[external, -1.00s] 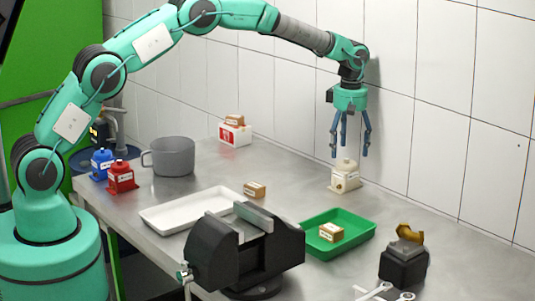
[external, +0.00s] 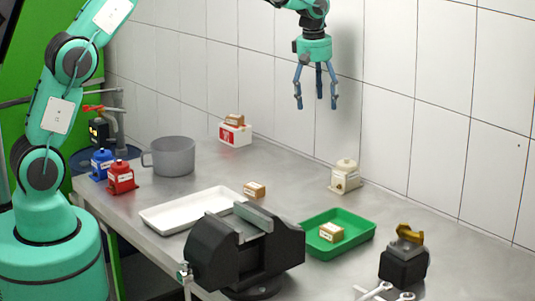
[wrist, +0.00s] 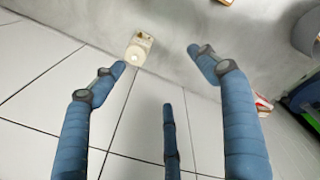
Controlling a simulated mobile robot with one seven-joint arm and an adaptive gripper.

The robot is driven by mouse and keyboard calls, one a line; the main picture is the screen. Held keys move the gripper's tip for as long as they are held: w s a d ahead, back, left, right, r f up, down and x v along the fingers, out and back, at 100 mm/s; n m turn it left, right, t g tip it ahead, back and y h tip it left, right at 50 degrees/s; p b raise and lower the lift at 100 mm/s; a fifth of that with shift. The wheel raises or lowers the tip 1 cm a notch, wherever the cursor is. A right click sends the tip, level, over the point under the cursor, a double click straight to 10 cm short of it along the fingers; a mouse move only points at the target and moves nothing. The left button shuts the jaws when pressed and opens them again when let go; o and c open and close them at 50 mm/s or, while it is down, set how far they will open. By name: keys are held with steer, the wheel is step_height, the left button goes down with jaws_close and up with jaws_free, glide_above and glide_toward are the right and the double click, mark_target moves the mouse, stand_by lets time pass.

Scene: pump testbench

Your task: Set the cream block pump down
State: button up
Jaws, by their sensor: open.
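The cream block pump (external: 345,177) stands upright on the grey bench near the tiled wall, behind the green tray. It also shows in the wrist view (wrist: 138,48), beyond the fingertips and apart from them. My gripper (external: 316,103) is open and empty, high above the bench and to the left of the pump in the external view. Its blue fingers are spread wide in the wrist view (wrist: 160,75), with nothing between them.
A green tray (external: 366,232) holding a small box, a white tray (external: 165,221) and a black vise (external: 245,255) stand in front. A grey pot (external: 174,158), a red pump (external: 121,178) and a blue pump (external: 101,164) are at left. Bench around the cream pump is clear.

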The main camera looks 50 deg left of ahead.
steer(key=s+a+r+m+t, duration=0.1)
steer(key=s+a+r+m, duration=0.25)
steer(key=s+r, duration=0.65)
steer(key=s+a+r+m+t, duration=0.1)
steer(key=s+a+r+m, duration=0.4)
steer(key=s, duration=0.9)
steer(key=s+a+f+m, duration=0.1)
steer(key=s, duration=0.8)
steer(key=s+a+f+m+t, duration=0.1)
steer(key=s+m, duration=0.1)
steer(key=s, duration=0.8)
steer(key=s+a+f+m+t, duration=0.1)
steer(key=s+m, duration=0.1)
steer(key=s, duration=0.7)
steer(key=shift+s+a+f, duration=0.2)
steer(key=shift+s+a, duration=0.05)
steer(key=shift+a, duration=0.15)
